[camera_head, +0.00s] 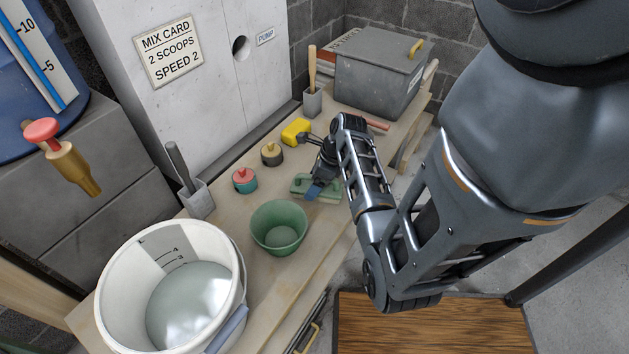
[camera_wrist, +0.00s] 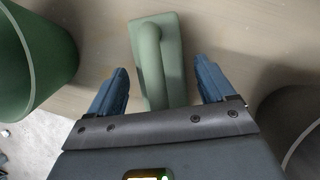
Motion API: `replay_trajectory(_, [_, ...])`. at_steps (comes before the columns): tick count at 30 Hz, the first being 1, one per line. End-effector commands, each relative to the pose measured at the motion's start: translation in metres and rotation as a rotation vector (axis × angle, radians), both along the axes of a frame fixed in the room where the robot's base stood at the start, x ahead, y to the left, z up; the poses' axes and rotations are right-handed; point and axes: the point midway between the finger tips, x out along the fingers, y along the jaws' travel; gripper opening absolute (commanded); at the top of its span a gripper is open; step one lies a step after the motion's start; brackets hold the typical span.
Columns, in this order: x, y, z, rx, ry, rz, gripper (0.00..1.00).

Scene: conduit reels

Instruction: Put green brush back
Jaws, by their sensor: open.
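The green brush (camera_head: 300,183) lies on the wooden workbench, a flat green block with a raised green handle along its top. In the wrist view the green brush (camera_wrist: 151,90) sits between my two blue fingers, with a gap on each side. My gripper (camera_head: 316,188) is open just over the brush in the head view and hides part of it. In the wrist view my gripper (camera_wrist: 160,85) has its fingers spread on either side of the handle. Whether the fingertips reach down beside the block cannot be told.
A green bowl (camera_head: 278,243) stands close in front of the brush. Two small jars (camera_head: 244,180) (camera_head: 271,154) and a yellow object (camera_head: 295,131) stand behind. A white bucket (camera_head: 120,300), a grey holder (camera_head: 200,205), another holder (camera_head: 312,103) and a grey box (camera_head: 372,80) share the workbench.

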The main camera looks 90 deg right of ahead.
Motion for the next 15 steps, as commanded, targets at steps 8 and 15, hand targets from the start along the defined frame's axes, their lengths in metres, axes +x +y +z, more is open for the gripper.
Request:
replay_trajectory(8, [-0.007,-0.001,0.022,-0.002,-0.001,0.0,0.83])
replay_trajectory(15, [-0.026,-0.001,0.068,-0.003,-0.001,0.0,0.83])
